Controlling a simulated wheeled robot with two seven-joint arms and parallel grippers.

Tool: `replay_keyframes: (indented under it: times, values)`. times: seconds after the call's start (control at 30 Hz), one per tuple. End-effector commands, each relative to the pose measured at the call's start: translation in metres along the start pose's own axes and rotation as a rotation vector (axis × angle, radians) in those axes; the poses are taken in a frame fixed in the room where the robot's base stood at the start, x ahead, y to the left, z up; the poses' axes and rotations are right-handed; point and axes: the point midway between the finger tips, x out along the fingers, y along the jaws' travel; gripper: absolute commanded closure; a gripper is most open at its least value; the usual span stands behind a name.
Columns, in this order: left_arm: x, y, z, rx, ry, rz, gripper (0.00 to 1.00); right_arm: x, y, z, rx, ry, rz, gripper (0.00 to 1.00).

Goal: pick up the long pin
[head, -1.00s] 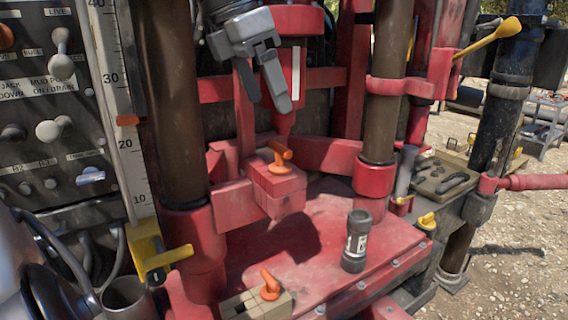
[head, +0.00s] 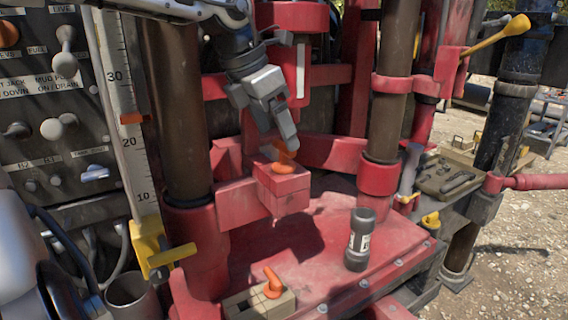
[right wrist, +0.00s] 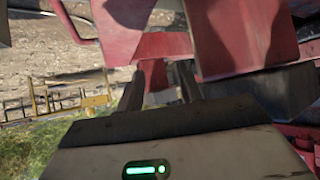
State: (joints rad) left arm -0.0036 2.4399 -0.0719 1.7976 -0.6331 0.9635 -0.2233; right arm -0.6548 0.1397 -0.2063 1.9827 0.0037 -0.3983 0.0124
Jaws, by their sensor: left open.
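An orange-handled pin (head: 284,172) sits in the top of the red block (head: 284,193) in the middle of the rig; its shaft is hidden in the block. A second orange-handled pin (head: 272,283) stands in a beige block (head: 258,303) at the front. I cannot tell from the handles which pin is the long one. My left gripper (head: 278,127) is open and empty, pointing down just above the pin on the red block, apart from it as far as I can see. In the right wrist view, my right gripper (right wrist: 160,84) has its fingers apart with nothing between them.
A dark flashlight (head: 359,240) stands on the red deck (head: 320,262). Brown columns (head: 180,110) rise on both sides of the red block. A control panel (head: 55,120) is at left. A tray of tools (head: 450,178) is at right.

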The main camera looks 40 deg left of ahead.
Motion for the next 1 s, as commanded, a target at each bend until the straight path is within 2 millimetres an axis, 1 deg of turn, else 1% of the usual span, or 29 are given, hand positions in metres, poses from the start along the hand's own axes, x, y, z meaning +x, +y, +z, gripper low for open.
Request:
replay_keyframes:
  times: [0.17, 0.3, 0.43, 0.53, 0.73, 0.77, 0.8, 0.87, 0.9, 0.93, 1.0]
  values:
    - [0.011, -0.001, -0.001, 0.000, 0.005, -0.001, 0.20, -0.002, 0.000, -0.003, 0.000, 0.000, 0.001, 0.64]
    - [0.032, -0.003, -0.002, 0.000, 0.008, -0.001, 0.20, -0.006, 0.000, -0.007, -0.001, -0.001, 0.002, 0.64]
    - [0.050, -0.003, -0.002, 0.000, 0.005, 0.000, 0.20, -0.006, 0.002, -0.006, -0.001, -0.004, 0.006, 0.64]
    - [0.056, -0.002, -0.002, 0.000, 0.002, 0.000, 0.20, -0.005, 0.003, -0.003, 0.000, -0.011, 0.009, 0.64]
    - [0.057, -0.002, -0.002, 0.000, 0.000, 0.001, 0.20, -0.004, 0.004, 0.000, 0.000, -0.015, 0.011, 0.64]
    - [0.057, -0.002, -0.002, 0.000, 0.000, 0.001, 0.26, -0.004, 0.004, -0.001, 0.000, -0.014, 0.011, 0.64]
    - [0.056, -0.002, -0.002, 0.000, 0.000, 0.001, 0.37, -0.005, 0.004, -0.001, 0.000, -0.014, 0.011, 0.64]
    - [0.056, -0.002, -0.002, 0.000, 0.000, 0.001, 0.53, -0.005, 0.004, -0.001, 0.000, -0.013, 0.011, 0.64]
    - [0.056, -0.002, -0.002, 0.000, 0.000, 0.000, 0.65, -0.005, 0.004, -0.001, 0.000, -0.013, 0.011, 0.64]
    - [0.056, -0.002, -0.002, 0.000, 0.000, 0.000, 0.72, -0.005, 0.004, -0.002, 0.000, -0.012, 0.011, 0.64]
    - [0.056, -0.002, -0.001, 0.000, -0.001, 0.001, 0.72, -0.005, 0.004, -0.002, 0.000, -0.010, 0.011, 0.64]
